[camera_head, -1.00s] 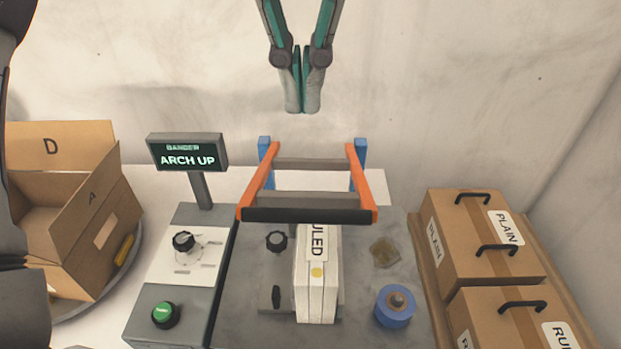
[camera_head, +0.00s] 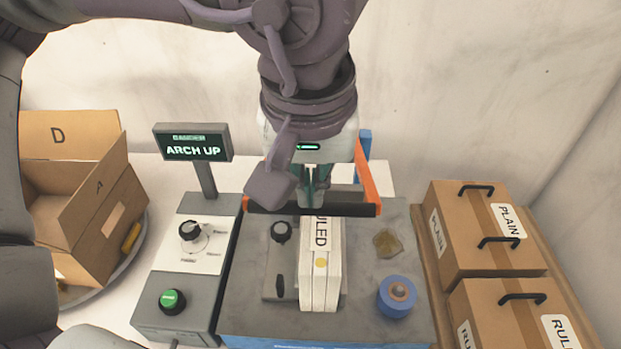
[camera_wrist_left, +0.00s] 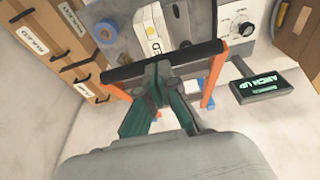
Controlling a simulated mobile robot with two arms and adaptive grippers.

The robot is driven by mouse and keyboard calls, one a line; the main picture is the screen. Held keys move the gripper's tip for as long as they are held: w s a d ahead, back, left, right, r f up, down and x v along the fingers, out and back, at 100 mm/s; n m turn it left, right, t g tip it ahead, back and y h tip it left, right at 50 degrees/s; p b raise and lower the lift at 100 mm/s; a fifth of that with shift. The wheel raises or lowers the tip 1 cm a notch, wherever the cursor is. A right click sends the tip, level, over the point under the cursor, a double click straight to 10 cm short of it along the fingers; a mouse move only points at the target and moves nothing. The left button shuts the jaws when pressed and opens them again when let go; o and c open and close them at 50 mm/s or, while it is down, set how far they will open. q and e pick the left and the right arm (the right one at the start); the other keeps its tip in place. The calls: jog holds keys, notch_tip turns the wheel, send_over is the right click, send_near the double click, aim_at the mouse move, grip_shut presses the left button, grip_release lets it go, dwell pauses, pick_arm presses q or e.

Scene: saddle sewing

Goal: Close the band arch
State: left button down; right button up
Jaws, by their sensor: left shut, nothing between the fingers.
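The band arch stands raised over the grey machine bed, with orange side arms (camera_head: 366,178) and a dark front bar (camera_head: 350,210). The display (camera_head: 193,145) reads ARCH UP. My left gripper (camera_head: 312,197) is shut and empty, its fingertips at the middle of the bar; I cannot tell if they touch it. In the left wrist view the gripper (camera_wrist_left: 158,68) meets the dark bar (camera_wrist_left: 205,53) in the picture. A white stack labelled RULED (camera_head: 312,285) stands on the bed below the bar. My left arm hides part of the arch. My right gripper is not in view.
A control panel with a knob (camera_head: 190,230) and a green button (camera_head: 172,300) is left of the bed. A blue roll (camera_head: 397,298) lies right of the stack. Cardboard boxes (camera_head: 485,245) stand at the right, an open box (camera_head: 95,205) at the left.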

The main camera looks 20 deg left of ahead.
pick_arm(q)
jog(key=s+f+b, duration=0.3)
jog(key=f+b, duration=0.8)
jog(key=shift+s+d+f, duration=0.2)
jog(key=shift+d, duration=0.25)
jog(key=shift+f, duration=0.1)
